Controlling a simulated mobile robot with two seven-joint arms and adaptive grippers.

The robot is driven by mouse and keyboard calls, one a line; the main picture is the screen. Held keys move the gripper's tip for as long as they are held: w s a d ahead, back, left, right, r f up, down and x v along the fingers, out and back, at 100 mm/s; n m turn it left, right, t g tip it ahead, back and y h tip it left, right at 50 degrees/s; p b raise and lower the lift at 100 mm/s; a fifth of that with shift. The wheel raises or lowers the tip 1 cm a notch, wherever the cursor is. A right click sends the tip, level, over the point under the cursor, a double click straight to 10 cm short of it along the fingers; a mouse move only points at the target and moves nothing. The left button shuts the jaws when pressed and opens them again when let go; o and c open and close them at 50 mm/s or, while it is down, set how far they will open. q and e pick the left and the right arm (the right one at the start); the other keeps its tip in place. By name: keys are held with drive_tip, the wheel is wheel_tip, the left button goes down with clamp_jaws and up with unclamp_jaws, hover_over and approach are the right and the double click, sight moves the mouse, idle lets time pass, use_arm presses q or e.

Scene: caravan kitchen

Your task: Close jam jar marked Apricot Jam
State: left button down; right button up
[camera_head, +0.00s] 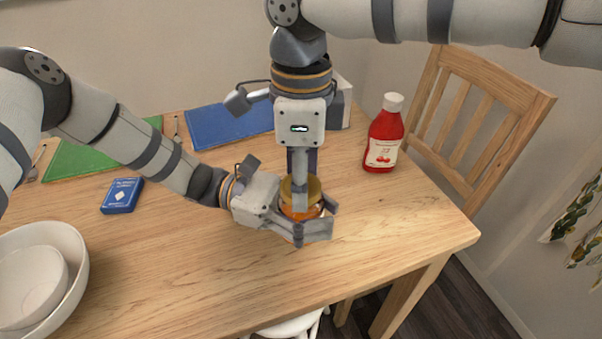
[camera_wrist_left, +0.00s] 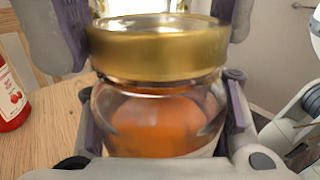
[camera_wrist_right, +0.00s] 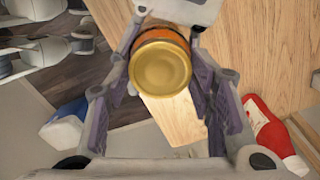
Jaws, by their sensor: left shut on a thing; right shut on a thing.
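The jam jar (camera_head: 287,208) is clear glass with orange contents and a gold lid (camera_wrist_left: 160,52). Its label is not readable. In the head view my left gripper (camera_head: 308,220) comes in from the left and is shut around the jar's body above the table. My right gripper (camera_head: 303,190) points down from above, its fingers on either side of the lid. The left wrist view shows the lid level on the jar's mouth; I cannot tell how tight it is. The right wrist view shows the lid's top (camera_wrist_right: 160,68) between the right fingers.
A red sauce bottle (camera_head: 385,135) stands to the right on the wooden table (camera_head: 190,260). A blue card box (camera_head: 122,195), a green item (camera_head: 80,155) and a blue flat item (camera_head: 225,122) lie at the left and back. White bowls (camera_head: 72,262) stand front left. A chair (camera_head: 475,110) stands beyond the right.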

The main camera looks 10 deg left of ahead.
drive_tip(key=o, duration=1.4)
drive_tip(key=shift+c, duration=0.2)
wheel_tip(320, 180, up, 12)
